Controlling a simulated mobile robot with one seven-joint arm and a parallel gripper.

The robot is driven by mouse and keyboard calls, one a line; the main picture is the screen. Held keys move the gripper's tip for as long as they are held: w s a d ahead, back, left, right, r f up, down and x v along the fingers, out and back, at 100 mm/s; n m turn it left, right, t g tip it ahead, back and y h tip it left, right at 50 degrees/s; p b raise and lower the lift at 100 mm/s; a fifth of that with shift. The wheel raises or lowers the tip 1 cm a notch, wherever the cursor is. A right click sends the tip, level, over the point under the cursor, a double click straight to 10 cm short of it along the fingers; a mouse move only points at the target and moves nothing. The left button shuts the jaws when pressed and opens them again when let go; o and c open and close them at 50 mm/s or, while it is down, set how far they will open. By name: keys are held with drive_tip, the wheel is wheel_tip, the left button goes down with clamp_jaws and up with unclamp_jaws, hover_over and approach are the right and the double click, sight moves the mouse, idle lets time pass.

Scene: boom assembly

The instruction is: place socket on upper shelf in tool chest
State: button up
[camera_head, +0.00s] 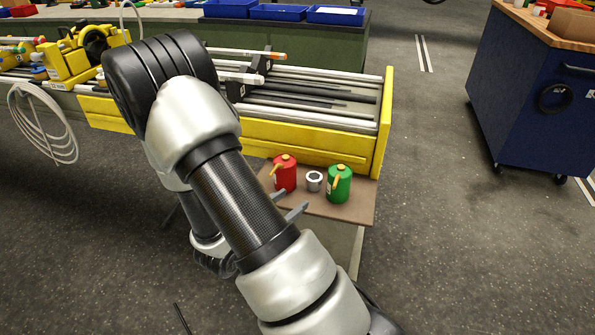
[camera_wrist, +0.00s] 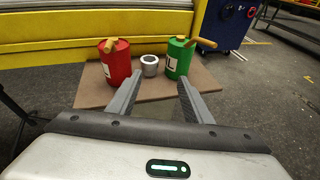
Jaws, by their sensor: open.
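The socket (camera_head: 314,181) is a short silver cylinder with a dark round opening. It stands upright on a small brown table (camera_head: 349,209), between a red can and a green can, and also shows in the wrist view (camera_wrist: 150,66). My gripper (camera_head: 296,198) is open and empty, at the table's near side. In the wrist view its fingers (camera_wrist: 160,78) point toward the socket, which is beyond the fingertips and apart from them. A blue wheeled cabinet (camera_head: 515,100) with a wooden top is at the right; it may be the tool chest. No shelf shows in it.
The red can (camera_head: 285,174) is close on the socket's left and the green can (camera_head: 339,184) close on its right, both with yellow spouts. A yellow rack (camera_head: 302,140) of long rods stands behind the table. Open floor (camera_head: 430,150) lies between the rack and the blue cabinet.

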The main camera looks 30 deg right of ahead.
wheel_tip(320, 180, down, 2)
drive_tip(key=w+f+n, duration=0.1)
drive_tip(key=n, duration=0.1)
drive_tip(key=b, duration=0.2)
approach(311, 183)
drive_tip(key=shift+t, duration=0.4)
drive_tip(key=x, duration=0.4)
drive_tip(key=shift+s+d+f, duration=0.1)
drive_tip(key=shift+s+f, duration=0.15)
drive_tip(key=shift+s, duration=0.05)
drive_tip(key=shift+b+x, duration=0.65)
drive_tip(key=shift+x, duration=2.4)
drive_tip(key=shift+w, duration=0.1)
drive_tip(key=shift+c, duration=0.3)
drive_tip(key=c, duration=0.9)
